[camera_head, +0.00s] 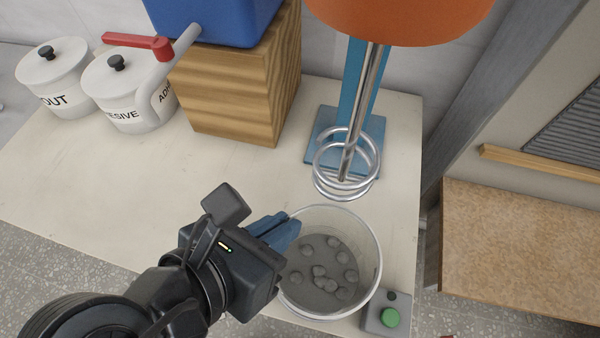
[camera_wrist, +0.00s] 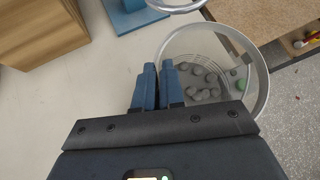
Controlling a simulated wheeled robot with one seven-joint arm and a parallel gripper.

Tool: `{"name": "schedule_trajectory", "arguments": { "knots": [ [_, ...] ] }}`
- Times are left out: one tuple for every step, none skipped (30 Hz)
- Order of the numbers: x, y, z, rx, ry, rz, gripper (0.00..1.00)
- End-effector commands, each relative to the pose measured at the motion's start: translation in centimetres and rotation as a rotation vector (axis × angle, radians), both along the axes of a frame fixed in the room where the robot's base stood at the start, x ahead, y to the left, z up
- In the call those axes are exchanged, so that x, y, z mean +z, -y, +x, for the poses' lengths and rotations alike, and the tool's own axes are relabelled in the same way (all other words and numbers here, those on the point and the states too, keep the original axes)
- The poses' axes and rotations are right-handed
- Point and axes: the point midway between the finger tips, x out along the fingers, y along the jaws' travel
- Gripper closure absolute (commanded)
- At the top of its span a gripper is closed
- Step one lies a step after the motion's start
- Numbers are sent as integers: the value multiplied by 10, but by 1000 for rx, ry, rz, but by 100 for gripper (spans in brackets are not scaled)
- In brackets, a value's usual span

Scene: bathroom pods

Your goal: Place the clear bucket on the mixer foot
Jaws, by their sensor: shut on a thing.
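The clear bucket (camera_head: 336,256) holds grey material with several round lumps. It is at the front right of the white table, and also shows in the wrist view (camera_wrist: 245,60). My gripper (camera_head: 290,226) is shut on the bucket's left wall; its blue fingers also show in the wrist view (camera_wrist: 160,80). Whether the bucket touches the table I cannot tell. The mixer foot (camera_head: 316,135) is a blue plate behind the bucket. A blue post (camera_head: 353,75) rises from it under an orange motor head (camera_head: 400,15). A metal spiral whisk (camera_head: 345,165) hangs over the foot, just behind the bucket's rim.
A wooden block (camera_head: 235,95) with a blue container (camera_head: 215,20) on it stands left of the mixer. Two white lidded pots (camera_head: 120,95) are at the far left. A box with a green button (camera_head: 388,317) sits near the bucket's front right. The table's left middle is clear.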

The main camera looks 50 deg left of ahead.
Motion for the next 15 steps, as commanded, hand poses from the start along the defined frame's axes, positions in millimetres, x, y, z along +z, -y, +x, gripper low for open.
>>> {"name": "schedule_trajectory", "arguments": {
  "knots": [
    [3, -6, 11, -4, 2, 2, 100],
    [3, -10, 16, -2, 2, 2, 100],
    [3, -15, 24, -3, 3, 2, 100],
    [3, -18, 30, -3, 3, 3, 100],
    [3, -21, 35, -4, 2, 2, 100],
    [3, -26, 42, -2, 2, 3, 100],
    [3, -29, 47, -2, 2, 1, 100],
    [3, -32, 52, -2, 2, 2, 100],
    [2, -35, 57, -2, 2, 1, 100],
    [2, -37, 61, -1, 2, 2, 100],
    [2, -39, 64, -1, 2, 2, 100],
    [2, -41, 67, -1, 2, 2, 100],
    [2, -43, 69, 0, 2, 1, 100],
    [2, -44, 70, 0, 3, 1, 100],
    [2, -44, 72, 1, 3, 2, 100]
  ]
}}
